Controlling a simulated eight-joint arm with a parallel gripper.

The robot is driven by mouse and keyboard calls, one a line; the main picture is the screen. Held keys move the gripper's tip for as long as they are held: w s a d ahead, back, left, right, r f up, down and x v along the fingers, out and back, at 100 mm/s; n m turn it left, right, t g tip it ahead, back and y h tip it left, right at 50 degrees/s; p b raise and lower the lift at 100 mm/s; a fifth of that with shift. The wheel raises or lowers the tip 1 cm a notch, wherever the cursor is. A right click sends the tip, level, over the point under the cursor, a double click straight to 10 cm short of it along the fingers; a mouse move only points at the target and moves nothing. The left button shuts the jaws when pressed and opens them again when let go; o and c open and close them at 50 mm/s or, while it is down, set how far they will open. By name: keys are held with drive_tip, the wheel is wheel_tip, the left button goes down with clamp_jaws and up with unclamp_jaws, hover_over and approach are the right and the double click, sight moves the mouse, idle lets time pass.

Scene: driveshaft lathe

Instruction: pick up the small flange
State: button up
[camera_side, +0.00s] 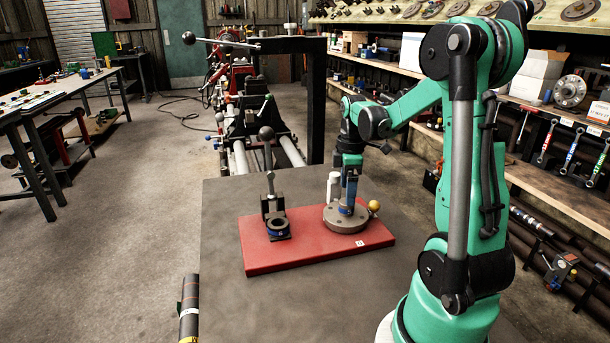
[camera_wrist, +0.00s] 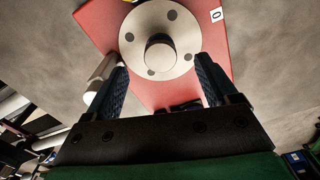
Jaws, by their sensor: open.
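The small flange (camera_side: 346,218) is a grey disc with a ring of holes, lying flat on the right part of a red board (camera_side: 300,254). In the wrist view its round raised hub (camera_wrist: 160,53) faces me. My gripper (camera_side: 347,205) points down over the disc. In the wrist view my gripper (camera_wrist: 160,68) has its two dark blue fingers apart, with nothing held between them. The hub lies near the gap between the fingertips; I cannot tell whether the tips reach down beside it.
A white cylinder (camera_side: 333,187) stands behind the flange, close to the left finger in the wrist view (camera_wrist: 98,82). A yellow ball (camera_side: 374,206) is at the flange's right. A black lever clamp (camera_side: 274,213) stands left on the board. The grey table around is mostly clear.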

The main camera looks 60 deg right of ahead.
sight(346, 209)
drive_tip(key=shift+f, duration=1.9)
clamp_jaws()
